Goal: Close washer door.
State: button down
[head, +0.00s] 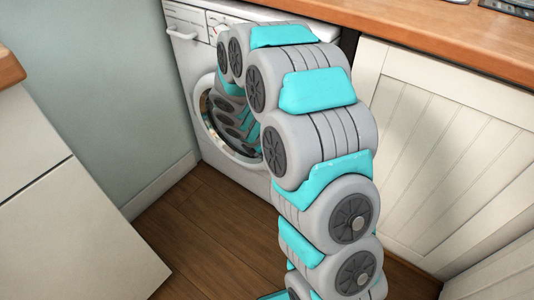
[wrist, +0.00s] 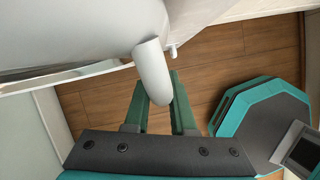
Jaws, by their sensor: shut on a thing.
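The white washer (head: 187,62) stands at the back, under the wooden worktop. Its round door area with a shiny rim (head: 207,118) is partly hidden behind my arm, and grey and teal shapes show within it. I cannot tell the door's angle from the head view. In the wrist view, the two green fingers of my gripper (wrist: 160,92) are on either side of a pale rounded bar (wrist: 151,68), which looks like the door handle, and are shut on it. A pale curved surface (wrist: 70,30) fills the upper left, with a small white peg beside the bar. The head view hides my gripper.
White panelled cabinets (head: 450,140) stand to the right of the washer, under the wooden worktop (head: 420,30). A pale cabinet (head: 60,220) is at the left front. The brown wooden floor (head: 200,225) is clear between them. A plain wall is left of the washer.

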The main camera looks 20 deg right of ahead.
jog(key=shift+w+d, duration=0.15)
jog(key=shift+d, duration=0.05)
jog(key=c, duration=0.8)
grip_release()
jog(key=shift+d, duration=0.1)
jog(key=shift+o, duration=0.2)
jog(key=shift+a+r, duration=0.3)
jog(key=shift+r, duration=0.2)
jog(key=v, duration=0.6)
jog(key=shift+r, duration=0.35)
jog(key=shift+a, duration=0.15)
